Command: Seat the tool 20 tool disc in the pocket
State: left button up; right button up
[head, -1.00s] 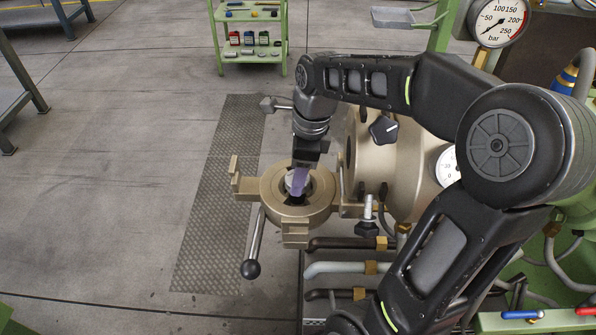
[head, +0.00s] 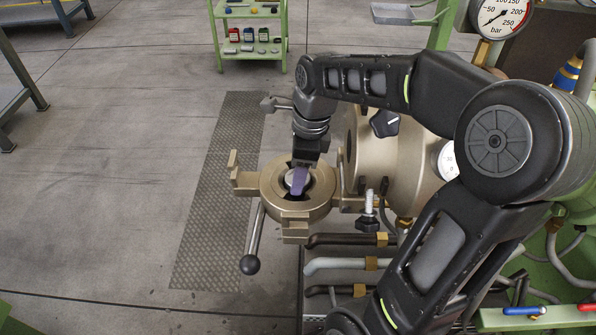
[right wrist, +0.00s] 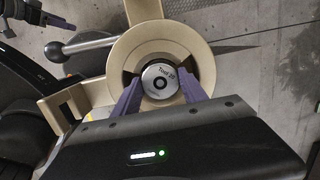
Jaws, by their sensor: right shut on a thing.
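The tool 20 disc (right wrist: 159,79) is a silver, round piece marked "Tool 20" with a dark centre hole. My right gripper (right wrist: 160,88) has its purple fingers shut on it from both sides. In the head view the right gripper (head: 299,182) points down into the middle of the bronze ring (head: 271,188), and the disc (head: 291,176) shows partly behind a finger. The pocket is the dark opening inside this ring, around the disc. The disc looks roughly centred and level, but I cannot tell whether it rests on the pocket's floor.
A lever with a black ball knob (head: 250,265) sticks out from the ring towards the front. The bronze extruder barrel (head: 395,165) and several pipes lie to the right. A green shelf cart (head: 249,52) stands behind.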

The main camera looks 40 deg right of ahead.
jog(key=shift+f, duration=0.1)
jog(key=shift+f+b, duration=0.75)
jog(key=shift+f, duration=0.25)
dwell(0.3)
jog(key=o, duration=1.6)
